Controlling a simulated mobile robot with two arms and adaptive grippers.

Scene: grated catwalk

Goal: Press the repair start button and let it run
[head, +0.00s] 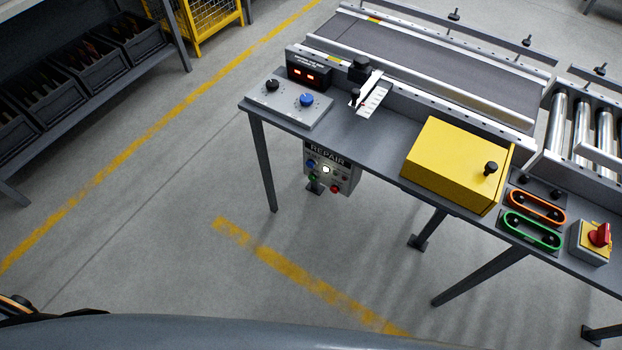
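The repair panel (345,181) is a small grey box with a dark "REPAIR" sign on top. It hangs below the front edge of the workbench, toward its left end. Its face carries small round buttons or lamps: a blue one (311,163), a bright white one (325,169), a green one (312,176) and a red one (334,189). Any labels beside them are too small to read, so I cannot tell which is the start button. Neither gripper shows; only parts of my body appear along the bottom edge and in the bottom left corner.
The workbench (385,172) carries a knob box (290,103), a red display (309,73), a yellow box (455,165), orange and green loop handles, and a red rotary switch (600,235). A conveyor (440,75) runs behind. The floor before the panel is clear. Shelved bins stand left.

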